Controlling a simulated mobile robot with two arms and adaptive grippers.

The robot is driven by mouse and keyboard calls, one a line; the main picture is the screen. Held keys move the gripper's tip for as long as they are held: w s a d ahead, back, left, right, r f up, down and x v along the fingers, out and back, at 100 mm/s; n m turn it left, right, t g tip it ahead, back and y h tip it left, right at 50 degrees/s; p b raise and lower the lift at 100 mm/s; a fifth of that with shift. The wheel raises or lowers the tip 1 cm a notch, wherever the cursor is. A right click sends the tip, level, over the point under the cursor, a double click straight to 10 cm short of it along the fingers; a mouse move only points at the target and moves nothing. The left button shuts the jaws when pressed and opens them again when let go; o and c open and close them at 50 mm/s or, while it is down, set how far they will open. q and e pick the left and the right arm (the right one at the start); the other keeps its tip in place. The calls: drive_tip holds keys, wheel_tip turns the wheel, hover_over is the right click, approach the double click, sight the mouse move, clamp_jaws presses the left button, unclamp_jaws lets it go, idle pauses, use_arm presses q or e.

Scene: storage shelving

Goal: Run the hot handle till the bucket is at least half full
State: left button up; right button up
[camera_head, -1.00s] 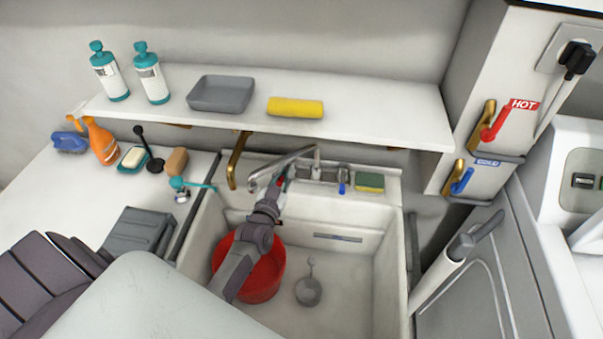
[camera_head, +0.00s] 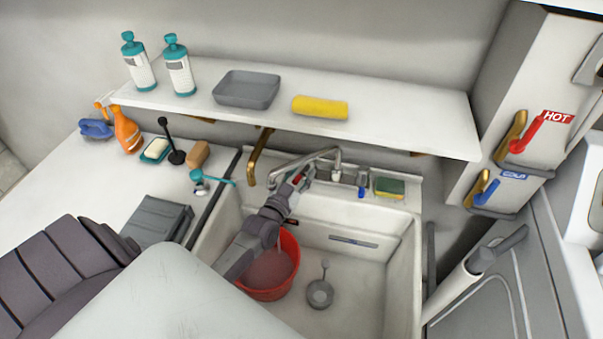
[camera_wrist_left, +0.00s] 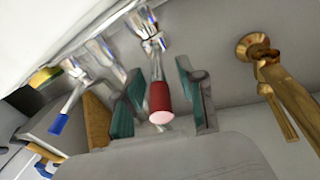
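The red bucket (camera_head: 288,284) stands upright in the white sink (camera_head: 408,285), under the faucet spout (camera_head: 285,172). Greyish water (camera_head: 268,268) shows inside it, with a faint stream above; my arm hides part, so the exact level is unclear. My left gripper (camera_head: 300,180) is at the faucet. In the left wrist view, the faucet's red-tipped handle (camera_wrist_left: 159,98) lies between its open teal-padded fingers (camera_wrist_left: 160,100), with gaps on both sides. A blue-tipped handle (camera_head: 361,190) is to its right. My right gripper is not in view.
Red HOT (camera_head: 525,132) and blue COLD (camera_head: 489,192) wall levers are at the right. A brass fixture (camera_head: 258,155) is left of the spout. The shelf (camera_head: 400,117) overhangs the faucet. A green-yellow sponge (camera_head: 389,188) sits on the sink's back ledge.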

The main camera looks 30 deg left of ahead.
use_arm(q)
drive_tip(key=s+d, duration=0.1)
drive_tip(key=s, duration=1.1)
drive_tip(key=shift+d, duration=0.15)
